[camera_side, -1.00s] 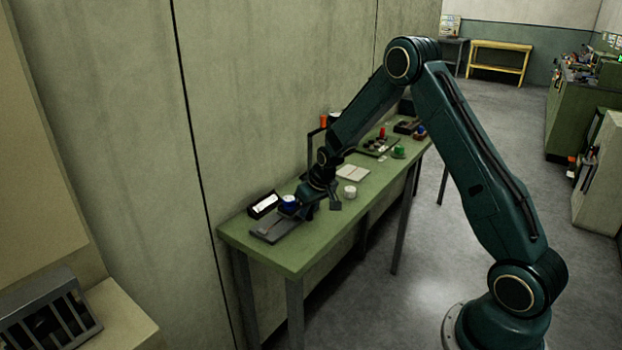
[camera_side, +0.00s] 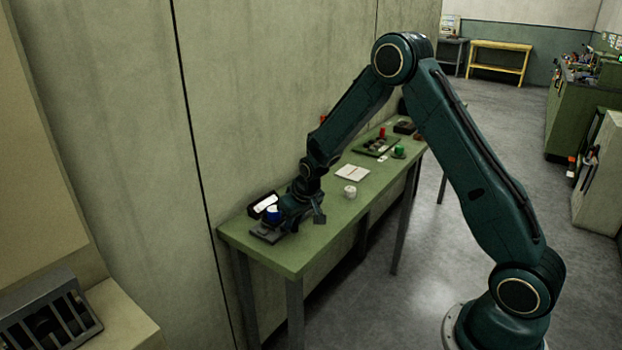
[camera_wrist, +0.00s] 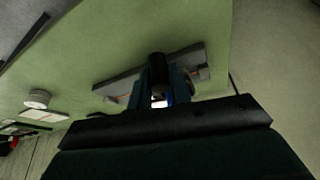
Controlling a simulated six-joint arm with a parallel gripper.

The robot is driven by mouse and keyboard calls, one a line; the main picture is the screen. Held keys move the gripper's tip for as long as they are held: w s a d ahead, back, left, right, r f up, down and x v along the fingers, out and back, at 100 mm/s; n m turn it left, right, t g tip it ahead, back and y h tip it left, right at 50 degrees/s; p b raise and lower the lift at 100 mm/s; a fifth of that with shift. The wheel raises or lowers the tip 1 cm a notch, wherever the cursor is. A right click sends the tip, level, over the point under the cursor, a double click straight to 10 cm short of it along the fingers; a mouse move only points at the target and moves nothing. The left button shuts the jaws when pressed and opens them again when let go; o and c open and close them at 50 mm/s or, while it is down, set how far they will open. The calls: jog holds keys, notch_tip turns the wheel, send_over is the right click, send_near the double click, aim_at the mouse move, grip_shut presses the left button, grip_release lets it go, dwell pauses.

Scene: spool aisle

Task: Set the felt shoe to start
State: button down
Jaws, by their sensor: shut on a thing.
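The felt shoe appears to be the blue piece (camera_side: 273,212) over the grey track plate (camera_side: 262,234) near the left end of the green table. My gripper (camera_side: 281,215) is shut on it from the right side, low at the plate. In the wrist view my gripper (camera_wrist: 158,82) is over the middle of the grey track plate (camera_wrist: 120,80), and a bit of blue (camera_wrist: 181,82) shows beside the fingers. The fingers and wrist hide most of the shoe, and its exact contact with the track cannot be told.
A black box with a white label (camera_side: 262,203) stands just behind the plate. Farther back are a dark tray (camera_side: 374,147) and a green cup (camera_side: 398,151). The table front is clear.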

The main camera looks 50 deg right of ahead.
jog(key=c, duration=1.3)
grip_release()
jog(key=shift+r, duration=0.15)
jog(key=v, duration=1.3)
jog(key=shift+s+r, duration=0.2)
jog(key=shift+r, duration=0.05)
jog(key=s+a+r+n+t, duration=0.1)
jog(key=s+a+r, duration=0.2)
jog(key=s+r, duration=0.25)
jog(key=s+a+r, duration=0.3)
jog(key=s+r, duration=0.2)
jog(key=s, duration=0.2)
jog(key=s+a+r+n+y, duration=0.1)
jog(key=s+a+r, duration=0.1)
jog(key=s, duration=1.3)
jog(key=shift+s+a+n, duration=0.3)
jog(key=shift+s+a, duration=0.05)
jog(key=shift+a, duration=0.1)
